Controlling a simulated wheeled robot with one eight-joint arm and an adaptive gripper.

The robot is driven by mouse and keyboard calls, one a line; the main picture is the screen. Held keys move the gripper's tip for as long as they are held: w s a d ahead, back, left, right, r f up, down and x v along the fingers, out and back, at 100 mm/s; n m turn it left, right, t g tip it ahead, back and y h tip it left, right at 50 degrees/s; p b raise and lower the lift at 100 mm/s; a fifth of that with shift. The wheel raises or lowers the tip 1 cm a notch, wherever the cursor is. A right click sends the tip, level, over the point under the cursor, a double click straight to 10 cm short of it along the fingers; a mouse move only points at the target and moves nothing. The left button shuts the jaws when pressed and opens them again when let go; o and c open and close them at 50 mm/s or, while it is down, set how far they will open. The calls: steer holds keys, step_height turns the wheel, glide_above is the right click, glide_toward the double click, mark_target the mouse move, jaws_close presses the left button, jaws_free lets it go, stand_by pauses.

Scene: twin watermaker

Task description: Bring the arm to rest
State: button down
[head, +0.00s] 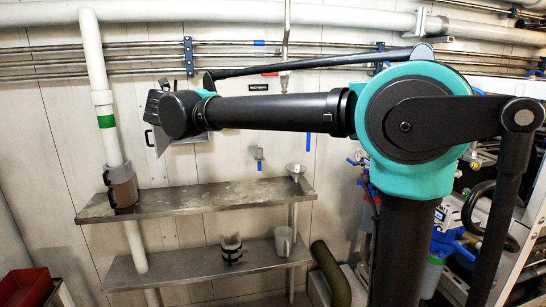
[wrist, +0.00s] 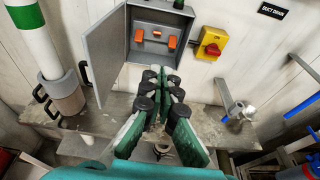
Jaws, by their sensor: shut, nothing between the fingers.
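My arm (head: 270,112) stretches level to the left across the head view, well above the upper shelf. Its end part (head: 175,115) is in front of the white wall panels, and the fingers are hidden there. In the wrist view my gripper (wrist: 162,82) has its green and black fingers together with nothing held. The fingers point toward a grey wall box (wrist: 160,20) whose door (wrist: 100,55) hangs open to the left. Orange switches (wrist: 157,38) show inside the box. I cannot tell the exact gap between fingertips and box.
A steel upper shelf (head: 220,195) holds a brown container (head: 121,186) by a white pipe (head: 97,90) and a funnel (head: 296,171). A red-and-yellow switch (wrist: 210,43) is beside the box.

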steer(key=d+f+m+g+h, duration=0.2)
steer(key=d+f+m, duration=0.5)
steer(key=d, duration=0.4)
steer(key=s+d+f+m+g+h, duration=0.1)
steer(key=d+f+m, duration=0.6)
steer(key=d, duration=0.4)
steer(key=d+f+m+g+h, duration=0.2)
steer(key=d+f+m, duration=0.3)
steer(key=d+f, duration=0.55)
steer(key=s+d+f+m+g, duration=0.3)
steer(key=s+d+f+m, duration=0.6)
steer(key=d, duration=0.3)
steer(key=s+d+f+m+g+y, duration=0.1)
steer(key=s+d+f+m, duration=0.1)
steer(key=s+f+m, duration=0.3)
steer(key=s+d+f+m+g, duration=0.1)
steer(key=s+f+m, duration=0.4)
steer(key=s, duration=0.5)
steer(key=shift+s+d+f+y, duration=0.4)
steer(key=shift+d+f, duration=0.15)
steer(key=shift+f, duration=0.05)
steer(key=shift+w+r, duration=0.1)
steer(key=shift+w, duration=0.05)
